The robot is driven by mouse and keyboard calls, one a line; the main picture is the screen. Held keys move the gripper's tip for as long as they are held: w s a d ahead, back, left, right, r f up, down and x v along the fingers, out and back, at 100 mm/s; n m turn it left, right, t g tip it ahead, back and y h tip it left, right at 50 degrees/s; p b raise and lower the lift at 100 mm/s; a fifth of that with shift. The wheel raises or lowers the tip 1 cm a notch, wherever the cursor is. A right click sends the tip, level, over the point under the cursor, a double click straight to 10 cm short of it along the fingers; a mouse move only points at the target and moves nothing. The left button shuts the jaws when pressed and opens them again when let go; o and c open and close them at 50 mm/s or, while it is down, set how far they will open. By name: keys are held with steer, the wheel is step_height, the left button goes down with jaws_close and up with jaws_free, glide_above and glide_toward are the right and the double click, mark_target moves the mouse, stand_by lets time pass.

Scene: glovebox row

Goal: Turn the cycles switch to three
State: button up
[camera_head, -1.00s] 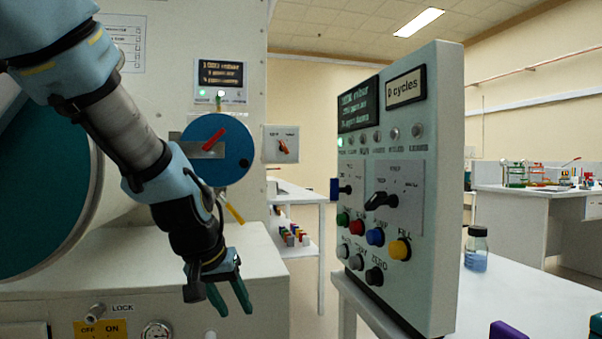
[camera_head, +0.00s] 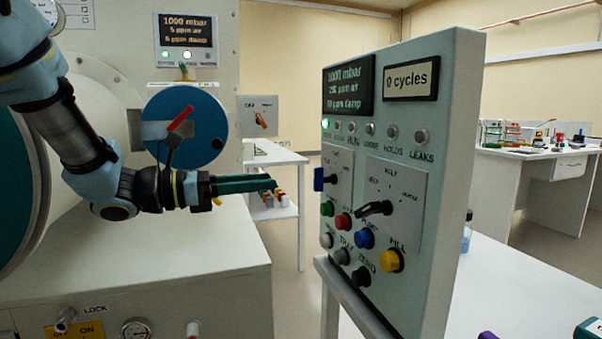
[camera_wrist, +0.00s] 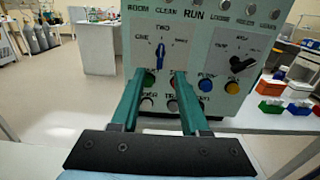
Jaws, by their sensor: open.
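The cycles switch is a blue knob (camera_wrist: 161,56) on a white plate on the upright control panel (camera_wrist: 216,105). In the wrist view its pointer stands about upright under the word TWO, with ONE to its left; the third label is unclear. In the head view the blue knob (camera_head: 319,180) shows at the panel's left edge. My gripper (camera_head: 274,184) is level, left of the panel, its teal fingers aimed at it with a gap to the knob. In the wrist view my gripper (camera_wrist: 159,74) is open and empty, its fingertips either side of and just below the knob.
A black selector knob (camera_head: 375,208) sits right of the blue one. Coloured push buttons, including a yellow one (camera_head: 391,261), lie below. A small display (camera_head: 411,79) reads 0 cycles. The glovebox port with a blue disc (camera_head: 190,127) stands behind my arm.

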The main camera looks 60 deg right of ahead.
mark_target(319, 179)
steer(key=p+x, duration=0.1)
steer(key=x, duration=0.8)
steer(key=shift+s, duration=0.15)
jaws_close()
steer(key=shift+p, duration=0.3)
